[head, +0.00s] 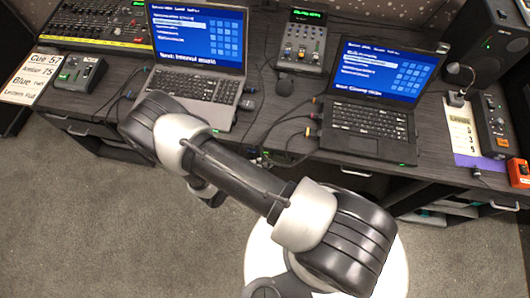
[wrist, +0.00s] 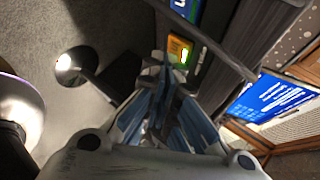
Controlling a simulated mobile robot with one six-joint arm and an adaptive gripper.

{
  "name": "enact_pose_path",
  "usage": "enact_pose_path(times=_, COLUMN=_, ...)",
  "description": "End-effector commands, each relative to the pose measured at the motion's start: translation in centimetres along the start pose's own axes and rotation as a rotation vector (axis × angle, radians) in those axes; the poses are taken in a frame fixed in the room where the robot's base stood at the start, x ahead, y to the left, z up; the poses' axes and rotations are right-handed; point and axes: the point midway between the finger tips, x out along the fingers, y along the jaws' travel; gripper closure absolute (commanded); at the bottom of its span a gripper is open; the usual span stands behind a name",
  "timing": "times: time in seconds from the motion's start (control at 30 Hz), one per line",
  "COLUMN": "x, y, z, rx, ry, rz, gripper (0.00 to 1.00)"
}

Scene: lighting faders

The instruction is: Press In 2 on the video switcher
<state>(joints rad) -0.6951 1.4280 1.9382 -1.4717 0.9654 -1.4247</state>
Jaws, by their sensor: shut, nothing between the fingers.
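No label reading In 2 is legible in either view, so I cannot tell for certain which device is the video switcher. A small grey sloped box (head: 77,73) with dark controls sits at the left of the desk. A slim dark control unit (head: 493,125) lies at the right end. My gripper (wrist: 160,88) shows in the wrist view with its fingers together and nothing held. In the head view my arm crosses in front of the desk and hides most of the gripper. In the wrist view a small yellow-edged thing (wrist: 180,50) with a green light lies just beyond the fingertips.
The dark desk (head: 255,125) carries a left laptop (head: 200,50), a right laptop (head: 375,100), a grey mixer-like unit (head: 301,45), a large console (head: 97,22), a speaker (head: 487,42) and loose cables. Grey carpet (head: 80,215) lies open in front.

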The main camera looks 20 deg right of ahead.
Motion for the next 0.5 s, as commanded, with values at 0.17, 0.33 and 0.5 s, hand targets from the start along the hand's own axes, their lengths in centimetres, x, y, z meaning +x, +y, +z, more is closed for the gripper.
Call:
enact_pose_path(times=0.17, x=-0.50, y=0.36, z=-0.39, rx=0.000, ry=0.000, rz=-0.001, gripper=1.00)
enact_pose_path(times=0.33, x=-0.49, y=0.38, z=-0.41, rx=0.001, ry=0.001, rz=0.000, gripper=1.00)
enact_pose_path(times=0.5, x=-0.73, y=0.54, z=-0.53, rx=-0.001, ry=-0.001, rz=0.000, gripper=1.00)
